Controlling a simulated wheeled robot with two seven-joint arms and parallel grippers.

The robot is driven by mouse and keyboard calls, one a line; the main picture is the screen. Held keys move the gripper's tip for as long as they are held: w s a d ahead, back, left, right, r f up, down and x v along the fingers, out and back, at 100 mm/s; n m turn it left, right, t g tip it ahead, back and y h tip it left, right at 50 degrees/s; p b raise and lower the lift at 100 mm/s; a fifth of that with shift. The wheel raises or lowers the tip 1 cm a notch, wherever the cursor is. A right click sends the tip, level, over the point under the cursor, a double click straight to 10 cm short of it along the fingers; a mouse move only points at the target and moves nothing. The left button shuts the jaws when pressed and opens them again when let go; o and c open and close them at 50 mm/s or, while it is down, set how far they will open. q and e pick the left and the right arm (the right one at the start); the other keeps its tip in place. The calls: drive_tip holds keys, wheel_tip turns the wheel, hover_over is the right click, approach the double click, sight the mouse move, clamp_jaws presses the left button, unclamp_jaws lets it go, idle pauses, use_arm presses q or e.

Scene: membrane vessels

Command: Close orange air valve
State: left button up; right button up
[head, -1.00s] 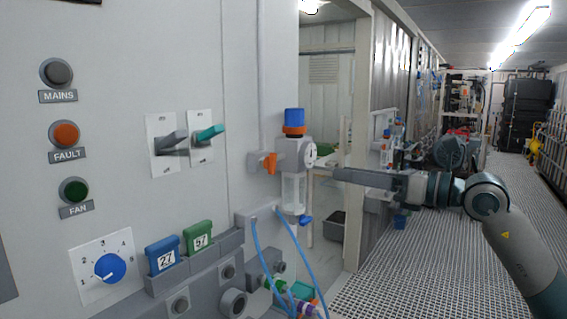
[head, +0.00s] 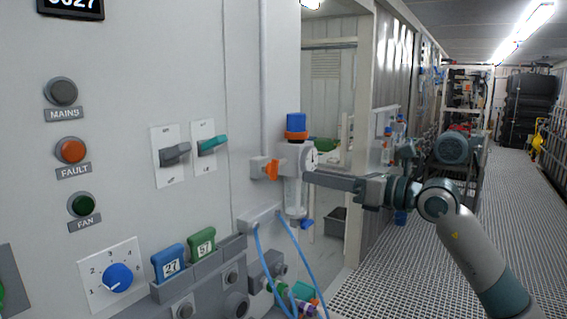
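The orange air valve (head: 271,170) is a small orange handle on the left side of the grey and white air unit on the panel. The unit has a blue knob with an orange ring (head: 296,128) on top, a round gauge and a clear bowl (head: 295,196) below. My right gripper (head: 308,178) reaches in from the right, its long grey fingers pointing left at the unit's right side, near the gauge. Whether it touches the unit, and whether the fingers are apart, I cannot tell. My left gripper is not in view.
The panel left of the valve carries two switches (head: 176,153), indicator buttons, a blue dial (head: 118,277) and tags 27 and 57. Blue hoses (head: 262,270) hang below the unit. A grated walkway (head: 400,285) runs right, with a motor (head: 455,148) farther back.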

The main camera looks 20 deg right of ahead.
sight(277, 169)
drive_tip(key=p+x, duration=0.3)
drive_tip(key=x, duration=0.5)
drive_tip(key=shift+w+a+r, duration=0.15)
drive_tip(key=shift+w+a, duration=0.05)
drive_tip(key=shift+w, duration=0.05)
drive_tip(key=shift+w+a+p, duration=0.45)
drive_tip(key=shift+w, duration=0.1)
drive_tip(key=c, duration=0.7)
